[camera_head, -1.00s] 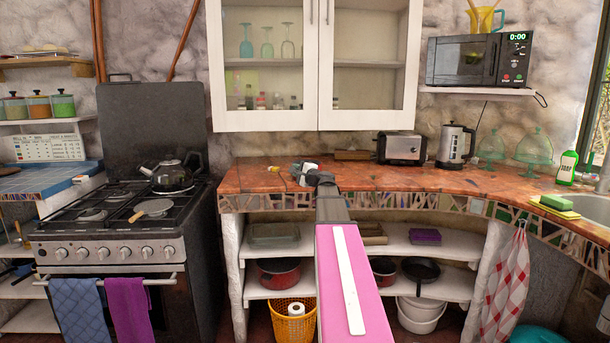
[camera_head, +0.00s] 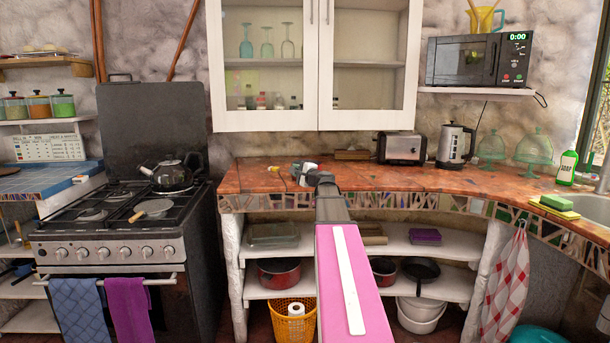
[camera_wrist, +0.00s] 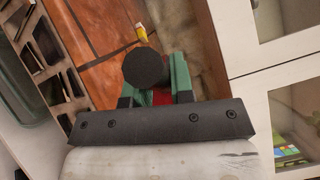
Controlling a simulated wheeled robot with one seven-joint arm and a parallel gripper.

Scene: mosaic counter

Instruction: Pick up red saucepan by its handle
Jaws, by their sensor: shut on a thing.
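My gripper (camera_wrist: 158,68) has green fingers in the wrist view, on either side of a black round end (camera_wrist: 146,68) that looks like the saucepan's handle seen end-on. A red part (camera_wrist: 161,97) shows between the fingers behind it. The rest of the held thing is hidden. In the head view my gripper (camera_head: 304,172) is low over the back of the counter, beyond my pink arm, and no saucepan can be made out there. A red pot (camera_head: 279,272) sits on the lower shelf under the counter, apart from my gripper.
The mosaic-edged counter (camera_head: 420,185) is mostly clear. A small yellow thing (camera_wrist: 141,33) lies near my gripper. The toaster (camera_head: 401,148) and kettle (camera_head: 455,145) stand at the back right. White cabinets (camera_head: 365,118) hang above. The stove (camera_head: 110,215) is at the left.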

